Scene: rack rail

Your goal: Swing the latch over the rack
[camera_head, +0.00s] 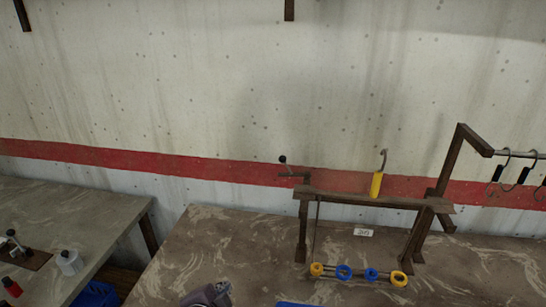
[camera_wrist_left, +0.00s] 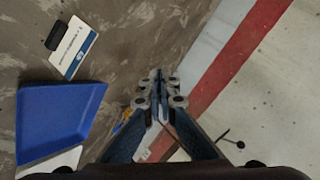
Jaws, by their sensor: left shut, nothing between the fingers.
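The dark wooden rack (camera_head: 330,196) stands on the table near the wall. At its left end, a dark lever with a ball knob (camera_head: 283,159), seemingly the latch, sticks up above a short side arm. A dark ball-ended rod also shows in the left wrist view (camera_wrist_left: 232,140), right of the fingers. A yellow-handled hook (camera_head: 376,185) stands at the rack's top. Below, a low rail holds yellow and blue rings (camera_head: 343,271). My left gripper (camera_head: 207,295) is at the bottom edge, left of and apart from the rack. Its fingers (camera_wrist_left: 158,80) are shut and empty.
In the left wrist view a blue tray (camera_wrist_left: 55,115) and a white card with a black clip (camera_wrist_left: 73,47) lie on the table. A bar with hanging hooks (camera_head: 516,154) is at the right. A side table (camera_head: 60,205) with small bottles stands left.

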